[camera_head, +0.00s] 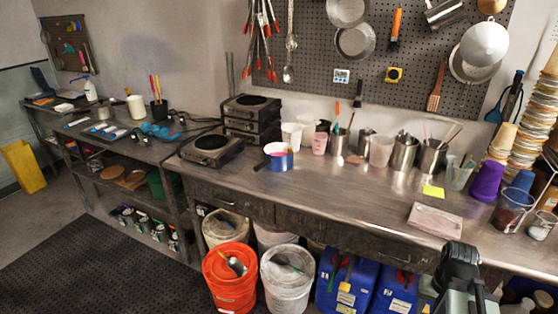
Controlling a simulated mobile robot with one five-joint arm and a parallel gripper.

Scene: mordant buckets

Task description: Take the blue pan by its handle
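The blue pan (280,162) stands on the steel bench, left of its middle, just right of the black hot plates. It has a pale rim and something pink or red shows inside. Its short dark handle (260,166) points to the left and toward the front edge of the bench. The dark end of my arm, with my gripper (461,258), shows at the lower right in front of the bench, well apart from the pan. I cannot make out its fingertips or anything held.
A hot plate (212,147) and stacked burners (252,119) stand left of the pan. White cups (292,134) and steel containers (403,153) stand behind and right. A pinkish slab (437,220) lies near the front edge. Buckets (230,278) stand below. The bench front is mostly clear.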

